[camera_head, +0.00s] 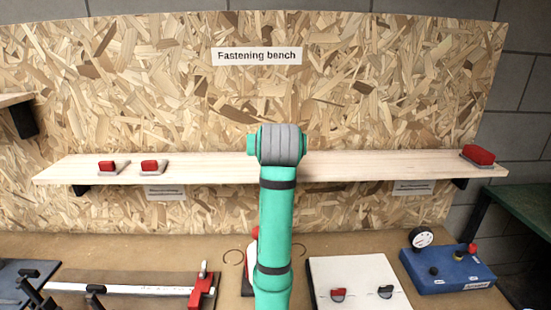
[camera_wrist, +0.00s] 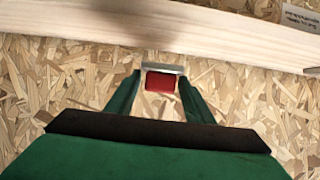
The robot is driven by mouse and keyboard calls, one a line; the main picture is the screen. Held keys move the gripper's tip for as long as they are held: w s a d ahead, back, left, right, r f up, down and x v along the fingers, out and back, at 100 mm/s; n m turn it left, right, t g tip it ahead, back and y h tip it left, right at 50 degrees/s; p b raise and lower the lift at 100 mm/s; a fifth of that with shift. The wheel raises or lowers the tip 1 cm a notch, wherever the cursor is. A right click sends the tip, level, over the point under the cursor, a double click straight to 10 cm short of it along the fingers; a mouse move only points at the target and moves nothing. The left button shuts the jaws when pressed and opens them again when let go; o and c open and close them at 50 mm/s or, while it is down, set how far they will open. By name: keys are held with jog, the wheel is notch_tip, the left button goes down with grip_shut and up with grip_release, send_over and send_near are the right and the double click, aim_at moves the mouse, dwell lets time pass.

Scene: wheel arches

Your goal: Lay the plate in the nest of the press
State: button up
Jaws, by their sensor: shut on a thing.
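In the wrist view my gripper (camera_wrist: 160,82) has its two green fingers shut on a plate (camera_wrist: 163,69), which shows as a thin grey edge with a red grip block (camera_wrist: 160,81) between the fingertips. The plate is held in front of the chipboard wall, near a pale shelf edge. In the head view my arm hides the gripper and the held plate. A red part (camera_head: 255,232) shows beside my arm on the bench, mostly hidden; I cannot tell whether it belongs to the press. The nest is not visible.
A wooden shelf (camera_head: 215,168) carries two small red-gripped plates (camera_head: 108,167) at left and a larger one (camera_head: 479,155) at right. On the bench stand a red-ended rail clamp (camera_head: 203,287), a white board (camera_head: 355,272) with knobs and a blue gauge box (camera_head: 450,268).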

jog(key=shift+w+d+f, duration=0.1)
jog(key=shift+w+f, duration=0.45)
jog(key=shift+f, duration=0.1)
jog(key=shift+w+f, duration=0.1)
jog(key=shift+f, duration=1.5)
jog(key=shift+f, duration=0.1)
jog(key=o, duration=0.7)
jog(key=shift+f, duration=0.1)
jog(key=o, duration=0.5)
